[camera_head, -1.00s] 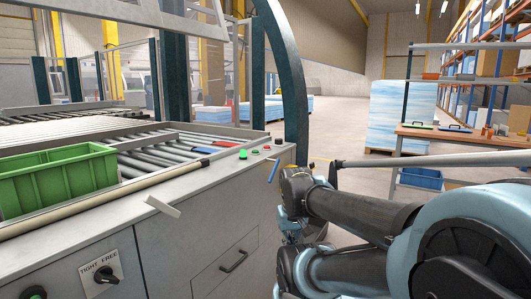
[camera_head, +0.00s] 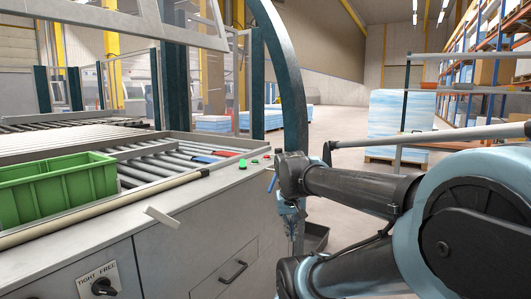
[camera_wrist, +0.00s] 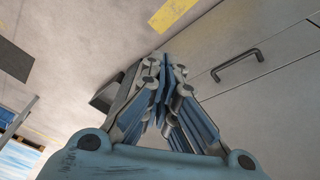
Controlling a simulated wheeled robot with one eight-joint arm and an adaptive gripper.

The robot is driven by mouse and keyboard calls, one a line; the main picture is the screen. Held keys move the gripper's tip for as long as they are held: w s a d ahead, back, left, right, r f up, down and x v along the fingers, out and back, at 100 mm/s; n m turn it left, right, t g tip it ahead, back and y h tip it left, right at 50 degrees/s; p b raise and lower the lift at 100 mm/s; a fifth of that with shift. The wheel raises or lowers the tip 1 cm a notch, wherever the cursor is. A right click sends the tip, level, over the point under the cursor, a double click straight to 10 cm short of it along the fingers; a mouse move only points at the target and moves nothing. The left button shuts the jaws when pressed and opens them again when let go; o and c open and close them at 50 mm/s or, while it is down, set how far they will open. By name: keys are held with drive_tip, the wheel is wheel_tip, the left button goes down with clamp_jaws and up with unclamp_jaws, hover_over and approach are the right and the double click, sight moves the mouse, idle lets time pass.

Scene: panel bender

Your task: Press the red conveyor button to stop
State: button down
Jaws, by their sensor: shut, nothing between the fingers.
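The red button (camera_head: 278,151) is small and sits at the far right corner of the grey machine top, close beside my dark arm link. A larger green button (camera_head: 242,164) stands to its left. My gripper (camera_head: 289,232) hangs below my arm, beside the machine's right end and lower than the buttons. In the wrist view my gripper (camera_wrist: 165,68) is shut and empty, with its blue-grey fingers together. That view shows the floor and the machine's side; no button is visible there.
A green crate (camera_head: 60,188) and a roller conveyor (camera_head: 160,165) lie on the machine's left. A curved dark frame post (camera_head: 290,85) rises behind the buttons. A drawer handle (camera_wrist: 237,66) juts from the machine's side. Open floor lies to the right.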

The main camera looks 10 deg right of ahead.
drive_tip(key=w+a+r+m+t+h, duration=0.1)
drive_tip(key=w+a+r+m, duration=0.1)
drive_tip(key=w+r, duration=0.7)
drive_tip(key=w+a+r+m+t+h, duration=0.1)
drive_tip(key=w+a+r+m+h, duration=0.1)
drive_tip(key=w+r, duration=0.8)
drive_tip(key=w+a+r+m+t+h, duration=0.1)
drive_tip(key=w+a+r+m+t, duration=0.1)
drive_tip(key=w+r, duration=0.8)
drive_tip(key=w+m, duration=0.1)
drive_tip(key=w, duration=0.8)
drive_tip(key=shift+w+h, duration=0.4)
hover_over(266, 156)
drive_tip(key=f, duration=0.7)
drive_tip(key=shift+w, duration=0.4)
wheel_tip(266, 156, down, 3)
drive_tip(key=shift+f, duration=0.5)
